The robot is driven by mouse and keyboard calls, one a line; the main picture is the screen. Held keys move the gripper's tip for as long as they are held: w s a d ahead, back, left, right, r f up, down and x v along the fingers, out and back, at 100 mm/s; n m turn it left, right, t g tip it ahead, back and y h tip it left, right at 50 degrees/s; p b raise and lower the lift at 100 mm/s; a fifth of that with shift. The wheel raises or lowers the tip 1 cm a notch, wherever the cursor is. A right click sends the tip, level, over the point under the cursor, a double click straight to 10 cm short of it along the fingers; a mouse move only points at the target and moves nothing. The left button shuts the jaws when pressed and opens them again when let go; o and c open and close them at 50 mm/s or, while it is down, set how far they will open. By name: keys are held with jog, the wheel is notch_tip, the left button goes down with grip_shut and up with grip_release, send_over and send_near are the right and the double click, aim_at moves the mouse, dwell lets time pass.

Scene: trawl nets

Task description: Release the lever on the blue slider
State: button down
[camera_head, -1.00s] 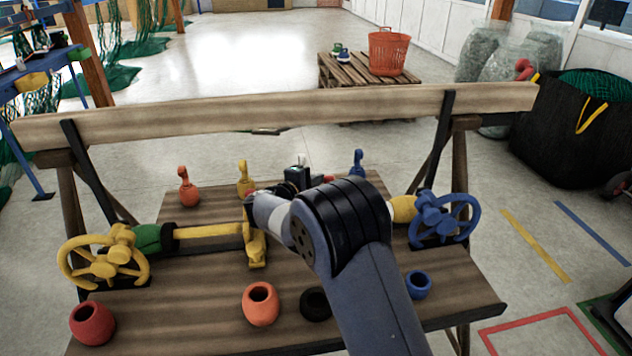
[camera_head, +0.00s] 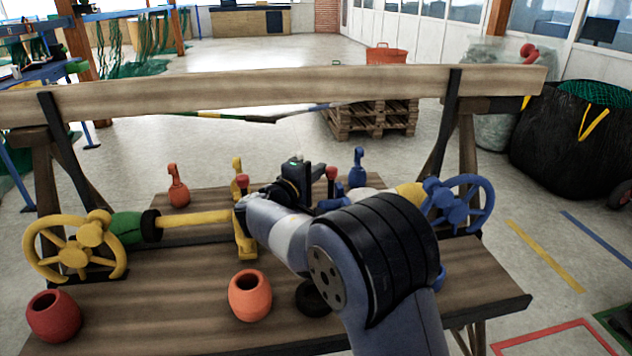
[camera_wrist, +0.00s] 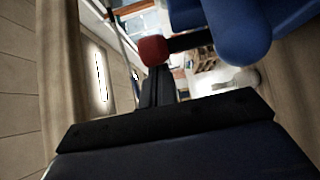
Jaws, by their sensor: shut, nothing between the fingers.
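In the wrist view, the blue slider (camera_wrist: 242,28) fills the upper right, close to the camera. Its lever is a dark rod with a red knob (camera_wrist: 153,51), sticking out to the left. My gripper (camera_wrist: 157,88) is shut with nothing in it; its dark fingers point toward the red knob and overlap its lower edge in the picture. I cannot tell whether they touch. In the head view, a red knob (camera_head: 331,173) shows just right of my wrist, while my arm hides most of the blue slider. The yellow slider (camera_head: 245,235) sits left of my arm with its own red knob (camera_head: 242,181).
A yellow handwheel (camera_head: 75,250) is at left and a blue handwheel (camera_head: 460,204) at right. Red (camera_head: 53,316) and orange (camera_head: 250,296) floats stand on the front of the bench. A wooden beam (camera_head: 200,86) crosses behind. Upright orange, yellow and blue hooked pieces stand at the back.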

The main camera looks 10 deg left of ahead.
jog(key=shift+s, duration=0.25)
jog(key=v, duration=0.7)
jog(key=shift+s, duration=0.25)
jog(key=shift+r, duration=0.1)
jog(key=w+n+g+p, duration=0.1)
jog(key=w+g+p, duration=0.1)
jog(key=w+p, duration=0.5)
jog(key=p, duration=0.4)
jog(key=shift+d+r+n+y+p, duration=0.2)
jog(key=shift+d+n+y+p, duration=0.1)
jog(key=shift+d+y+p, duration=0.1)
jog(key=shift+w+a+p, duration=0.1)
jog(key=shift+w+p, duration=0.05)
jog(key=shift+p, duration=0.65)
